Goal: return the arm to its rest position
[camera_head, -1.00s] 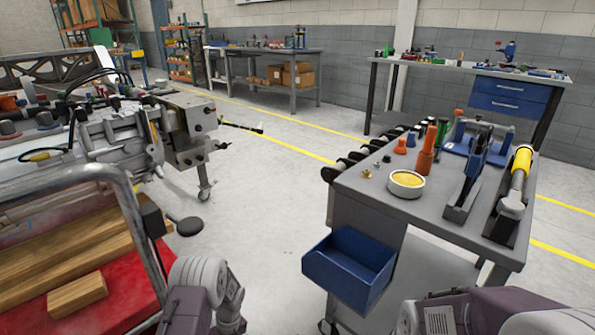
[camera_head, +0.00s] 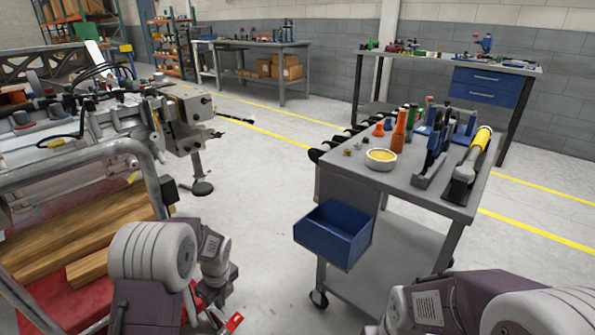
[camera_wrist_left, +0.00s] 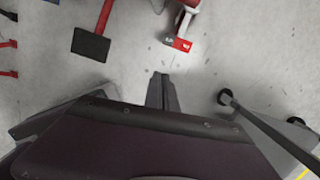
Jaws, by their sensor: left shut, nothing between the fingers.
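My left arm (camera_head: 155,262) is in the lower left of the head view, with its wrist part (camera_head: 215,255) beside it, in front of the red-decked cart. The fingers of my left gripper (camera_wrist_left: 161,80) show in the left wrist view. They are together with nothing between them, above bare grey floor. My right arm (camera_head: 490,305) shows at the lower right of the head view. Its gripper is out of sight.
A grey tool cart (camera_head: 404,182) with a blue bin (camera_head: 334,234) stands ahead to the right. A metal-railed cart (camera_head: 75,162) with wooden blocks (camera_head: 60,240) is close on the left. Between them the floor (camera_head: 262,215) is clear.

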